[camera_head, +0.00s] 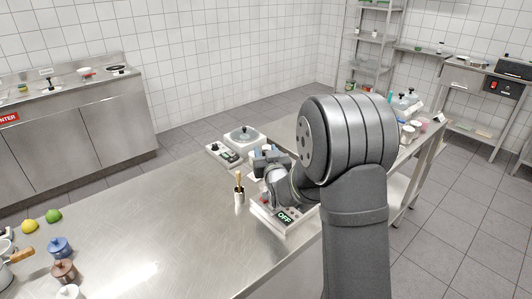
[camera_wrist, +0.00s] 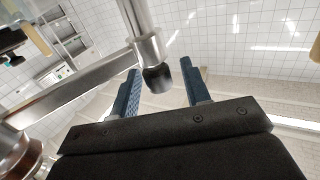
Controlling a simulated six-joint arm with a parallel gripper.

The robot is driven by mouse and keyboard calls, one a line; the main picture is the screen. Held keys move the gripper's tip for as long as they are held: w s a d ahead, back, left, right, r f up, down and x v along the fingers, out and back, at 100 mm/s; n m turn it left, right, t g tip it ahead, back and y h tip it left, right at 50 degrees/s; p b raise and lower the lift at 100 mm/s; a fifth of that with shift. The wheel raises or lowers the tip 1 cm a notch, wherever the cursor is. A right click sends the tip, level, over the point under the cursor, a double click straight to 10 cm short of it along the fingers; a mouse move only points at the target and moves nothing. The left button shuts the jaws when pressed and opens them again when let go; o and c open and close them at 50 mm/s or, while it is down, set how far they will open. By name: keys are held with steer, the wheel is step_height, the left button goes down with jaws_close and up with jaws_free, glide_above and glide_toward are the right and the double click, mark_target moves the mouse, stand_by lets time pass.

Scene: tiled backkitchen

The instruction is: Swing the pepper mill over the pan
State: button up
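My gripper (camera_head: 266,160) is at the far end of my arm in the head view, above the counter, partly hidden by my wrist. In the wrist view its two blue fingers (camera_wrist: 160,88) stand apart with nothing held between them. A round, pan-like vessel with a clear lid and dark knob (camera_head: 244,134) sits on a white appliance just beyond and left of my gripper. I cannot make out a pepper mill for certain. My arm hides part of the counter.
A pale holder with wooden-handled utensils (camera_head: 239,195) stands left of my wrist. A box with an OFF display (camera_head: 286,217) lies under my arm. The counter's middle (camera_head: 150,220) is clear.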

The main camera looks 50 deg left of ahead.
steer(key=v, duration=1.7)
steer(key=shift+d, duration=0.2)
steer(key=shift+a+f, duration=0.1)
steer(key=x, duration=1.7)
steer(key=shift+a, duration=0.15)
